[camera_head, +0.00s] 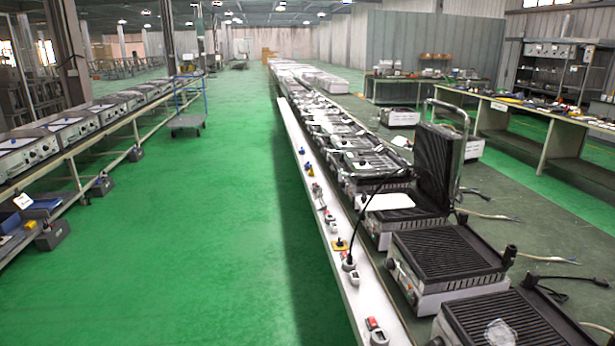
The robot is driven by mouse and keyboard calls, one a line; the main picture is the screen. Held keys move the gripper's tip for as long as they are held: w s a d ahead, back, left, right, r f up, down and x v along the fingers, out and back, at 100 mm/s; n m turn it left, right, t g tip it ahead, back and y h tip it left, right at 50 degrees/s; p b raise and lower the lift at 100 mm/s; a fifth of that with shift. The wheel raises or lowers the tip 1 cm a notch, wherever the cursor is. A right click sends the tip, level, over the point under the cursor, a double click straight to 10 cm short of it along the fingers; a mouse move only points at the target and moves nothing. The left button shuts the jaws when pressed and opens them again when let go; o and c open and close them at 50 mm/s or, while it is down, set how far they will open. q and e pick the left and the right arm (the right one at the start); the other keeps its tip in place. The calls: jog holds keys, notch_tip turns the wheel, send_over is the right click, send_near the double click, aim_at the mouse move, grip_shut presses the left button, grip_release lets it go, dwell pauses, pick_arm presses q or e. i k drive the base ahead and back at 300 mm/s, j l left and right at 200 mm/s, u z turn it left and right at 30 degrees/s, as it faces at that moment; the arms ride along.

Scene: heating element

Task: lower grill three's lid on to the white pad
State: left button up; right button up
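Grill three appears to be the third grill from the near end of the line, with its grey base (377,228) on the right side of the long white-edged bench. Its lid (437,168) stands raised, close to upright, at the right rear of the base, its dark ribbed face turned left. A metal handle (466,130) curves around the lid's upper right side. The white pad (390,201) lies flat on the lower plate, apart from the lid. Neither of my grippers shows in this view.
Two lidless ribbed grills, one nearer (520,322) and one beyond it (445,255), stand in front. A black cable (378,190) arches beside grill three. More grills (345,150) line the bench behind. Loose cables lie at right. The green floor (200,230) at left is clear.

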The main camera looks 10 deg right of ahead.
aim_at(440, 151)
jog(key=i, duration=1.05)
jog(key=i+l, duration=0.1)
jog(key=i, duration=1)
jog(key=i+j, duration=0.15)
jog(key=i, duration=0.4)
jog(key=i+j+z, duration=0.1)
jog(key=i, duration=0.45)
jog(key=i+j, duration=0.25)
jog(key=i, duration=0.3)
